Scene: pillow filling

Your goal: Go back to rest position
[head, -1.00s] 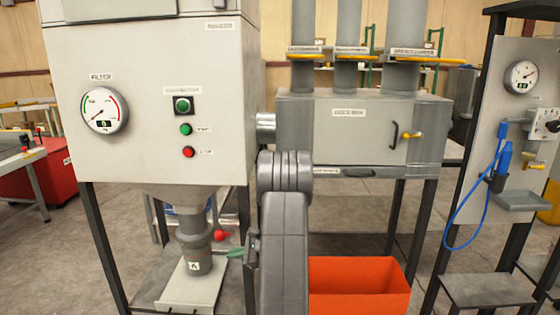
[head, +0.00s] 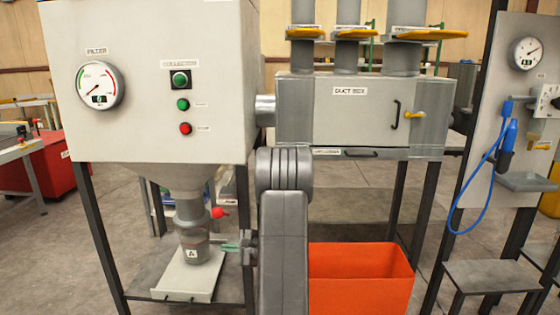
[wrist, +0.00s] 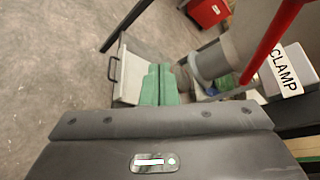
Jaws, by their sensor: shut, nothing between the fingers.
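My gripper (head: 232,247) shows its green fingertips beside the grey spout canister marked A (head: 192,252), below the filter cabinet (head: 150,130). In the wrist view the green fingers (wrist: 158,85) are together with nothing between them. A drawer-like tray (head: 190,277) with a handle lies under the canister and also shows beyond the fingers in the wrist view (wrist: 130,75). A red-knobbed clamp lever (head: 218,213) sits just above the gripper; its red bar (wrist: 272,42) crosses the upper right of the wrist view by the CLAMP label (wrist: 286,80). Whether the fingers touch anything is unclear.
An orange bin (head: 360,278) stands right of my arm, below the duct box (head: 350,115). Black frame legs (head: 103,240) stand left of the tray. A panel with a blue hose (head: 480,190) is at the right. Open floor (head: 45,270) lies at left.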

